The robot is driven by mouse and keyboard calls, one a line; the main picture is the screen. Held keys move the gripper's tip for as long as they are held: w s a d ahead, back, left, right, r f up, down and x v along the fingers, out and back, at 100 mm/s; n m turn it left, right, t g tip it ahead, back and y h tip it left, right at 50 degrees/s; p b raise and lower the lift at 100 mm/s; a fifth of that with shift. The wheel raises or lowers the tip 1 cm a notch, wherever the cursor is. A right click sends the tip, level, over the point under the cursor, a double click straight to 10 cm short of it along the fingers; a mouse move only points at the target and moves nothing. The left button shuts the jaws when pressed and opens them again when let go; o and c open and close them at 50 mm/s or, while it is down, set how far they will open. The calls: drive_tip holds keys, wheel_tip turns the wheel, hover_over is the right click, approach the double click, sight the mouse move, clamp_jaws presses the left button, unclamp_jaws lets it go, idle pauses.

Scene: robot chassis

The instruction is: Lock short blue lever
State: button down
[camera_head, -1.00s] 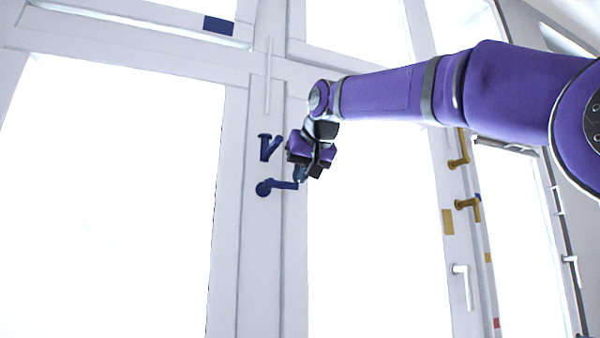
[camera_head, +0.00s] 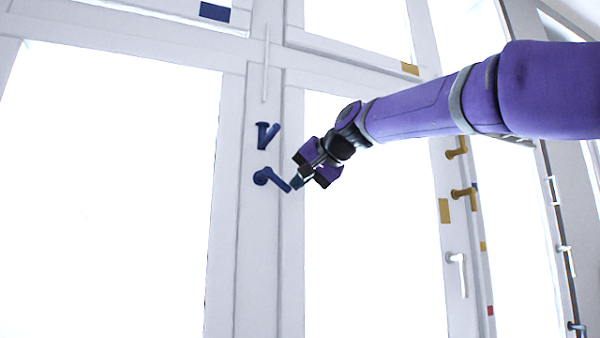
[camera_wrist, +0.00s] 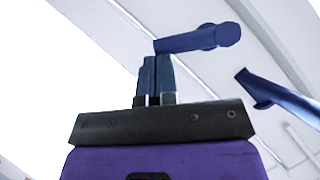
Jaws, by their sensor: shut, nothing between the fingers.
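Two blue levers sit on the white window frame, one above the other. The lower blue lever (camera_head: 273,178) slants down and to the right from its round hub. The other blue lever (camera_wrist: 282,98) runs out of that view at the right.
Yellow levers (camera_head: 463,194) and a white handle (camera_head: 458,272) are on the frame further right. A thin white rod (camera_head: 265,72) stands above the blue levers. My purple arm reaches in from the right across the bright pane.

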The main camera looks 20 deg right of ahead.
drive_tip(key=shift+a+f+m+t+y, duration=0.35)
drive_tip(key=shift+a+f+m+y, duration=0.55)
drive_tip(key=shift+f, duration=0.25)
drive_tip(key=shift+a+f+m+t+y, duration=0.35)
drive_tip(key=shift+a+f+m+y, duration=0.55)
drive_tip(key=shift+f, duration=0.25)
drive_tip(key=shift+a+f, duration=0.1)
drive_tip(key=shift+a, duration=0.1)
